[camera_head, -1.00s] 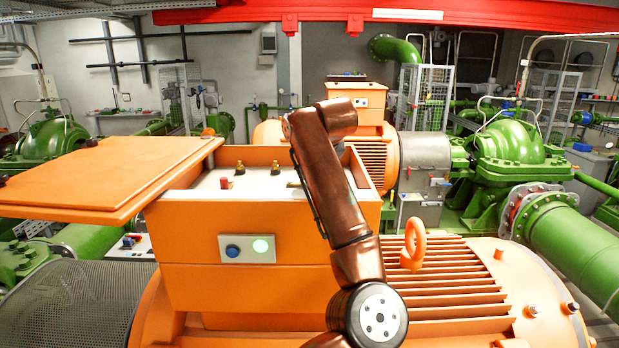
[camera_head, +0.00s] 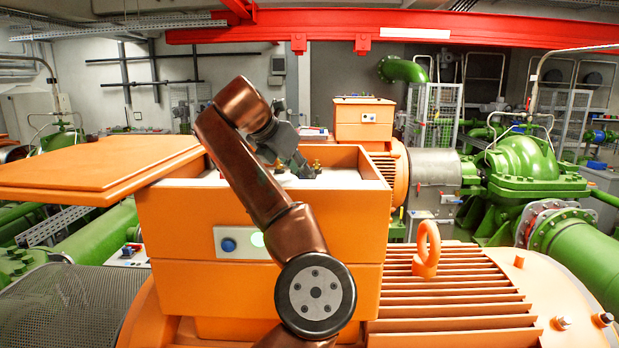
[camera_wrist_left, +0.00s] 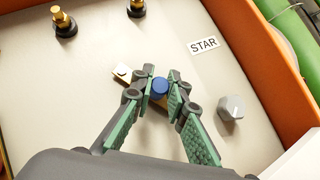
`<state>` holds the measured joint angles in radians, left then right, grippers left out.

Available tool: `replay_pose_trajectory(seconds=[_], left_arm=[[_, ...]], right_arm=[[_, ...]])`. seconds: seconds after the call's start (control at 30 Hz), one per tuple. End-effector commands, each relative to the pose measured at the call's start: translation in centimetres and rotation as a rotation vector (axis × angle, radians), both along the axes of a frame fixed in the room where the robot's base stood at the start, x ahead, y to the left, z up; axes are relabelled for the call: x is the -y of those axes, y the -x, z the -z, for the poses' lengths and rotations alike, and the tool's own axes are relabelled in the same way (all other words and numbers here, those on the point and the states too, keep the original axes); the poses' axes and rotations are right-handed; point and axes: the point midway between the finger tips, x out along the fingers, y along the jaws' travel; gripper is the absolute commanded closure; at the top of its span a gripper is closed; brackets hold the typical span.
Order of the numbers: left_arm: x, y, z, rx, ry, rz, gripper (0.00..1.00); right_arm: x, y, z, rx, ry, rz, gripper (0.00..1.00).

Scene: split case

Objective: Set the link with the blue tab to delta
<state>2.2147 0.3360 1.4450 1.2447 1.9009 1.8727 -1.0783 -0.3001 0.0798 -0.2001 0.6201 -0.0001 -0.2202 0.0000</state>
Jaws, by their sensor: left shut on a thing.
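In the left wrist view a blue tab (camera_wrist_left: 160,86) stands between the green-padded fingers of my left gripper (camera_wrist_left: 163,90), which is shut on it. A brass link (camera_wrist_left: 122,73) lies under the tab, partly hidden by the fingers. A white label reading STAR (camera_wrist_left: 203,45) lies on the pale floor of the box, near the link. In the head view my left gripper (camera_head: 302,170) reaches down into the open orange terminal box (camera_head: 180,215); the tab is hidden there. No delta label shows. My right gripper is not in view.
Brass terminals (camera_wrist_left: 63,20) stand on black bases in the box, and a grey hexagonal piece (camera_wrist_left: 231,107) sits right of the fingers. The orange walls surround the floor. The open orange lid (camera_head: 100,165) juts out left. An orange lifting eye (camera_head: 427,248) stands right of the box.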

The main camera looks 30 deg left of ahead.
Motion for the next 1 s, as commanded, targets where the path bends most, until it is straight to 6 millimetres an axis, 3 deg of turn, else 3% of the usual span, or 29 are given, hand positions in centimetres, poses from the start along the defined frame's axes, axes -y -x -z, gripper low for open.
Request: replay_pose_trajectory(seconds=[0.5,1.0], left_arm=[[-1.5,1.8,-0.4,0.003,0.001,0.419,1.0],[-2.1,2.1,-0.2,0.002,-0.002,0.556,1.0]], right_arm=[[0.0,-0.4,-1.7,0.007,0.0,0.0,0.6],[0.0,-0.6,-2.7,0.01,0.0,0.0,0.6]])
